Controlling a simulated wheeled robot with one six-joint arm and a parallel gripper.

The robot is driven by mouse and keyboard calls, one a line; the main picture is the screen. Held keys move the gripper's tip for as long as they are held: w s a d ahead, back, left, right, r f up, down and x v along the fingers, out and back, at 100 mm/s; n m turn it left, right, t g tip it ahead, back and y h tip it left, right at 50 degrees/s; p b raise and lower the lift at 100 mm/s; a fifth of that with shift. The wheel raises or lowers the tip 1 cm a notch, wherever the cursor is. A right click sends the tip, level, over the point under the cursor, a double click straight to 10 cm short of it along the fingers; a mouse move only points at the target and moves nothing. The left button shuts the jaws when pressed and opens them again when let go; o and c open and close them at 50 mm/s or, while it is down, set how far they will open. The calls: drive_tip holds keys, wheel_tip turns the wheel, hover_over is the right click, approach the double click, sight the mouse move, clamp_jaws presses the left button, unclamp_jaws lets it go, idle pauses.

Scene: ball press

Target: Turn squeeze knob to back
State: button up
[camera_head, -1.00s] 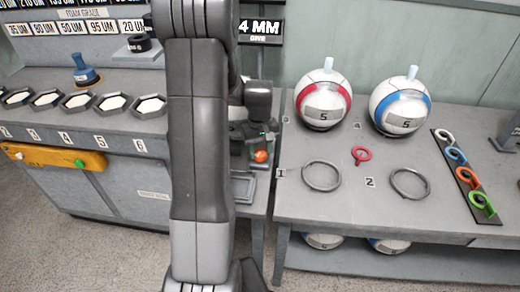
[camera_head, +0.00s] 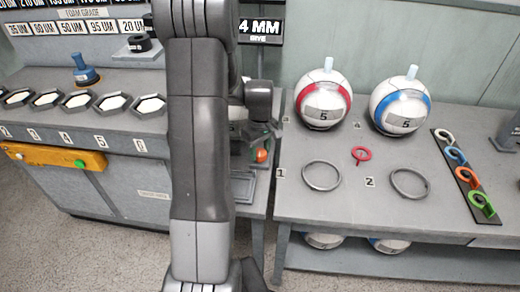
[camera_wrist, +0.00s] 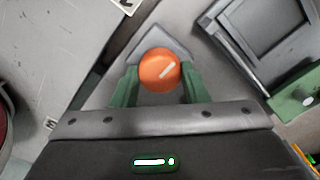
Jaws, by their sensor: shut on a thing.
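The squeeze knob (camera_wrist: 159,71) is a round orange knob with a pale pointer line, in the middle of the wrist view. The line slants from lower left to upper right there. My gripper (camera_wrist: 158,84) has green fingers, one on each side of the knob, and is shut on it. In the head view the orange knob (camera_head: 262,155) shows small, just right of my arm. My arm hides most of the press and much of the gripper in that view.
A grey framed panel (camera_wrist: 262,45) lies at upper right in the wrist view, with a green block (camera_wrist: 297,96) below it. On the right table stand a red-banded ball (camera_head: 323,99) and a blue-banded ball (camera_head: 400,105), behind two grey rings (camera_head: 322,175).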

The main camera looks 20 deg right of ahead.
sight(260, 152)
drive_tip(key=o, duration=1)
drive_tip(key=shift+c, duration=0.2)
wheel_tip(260, 152, up, 14)
drive_tip(key=p, duration=0.1)
drive_tip(key=shift+f, duration=0.15)
wheel_tip(260, 152, down, 14)
drive_tip(key=shift+r+b, duration=0.1)
drive_tip(key=shift+b, duration=0.4)
drive_tip(key=shift+r, duration=0.15)
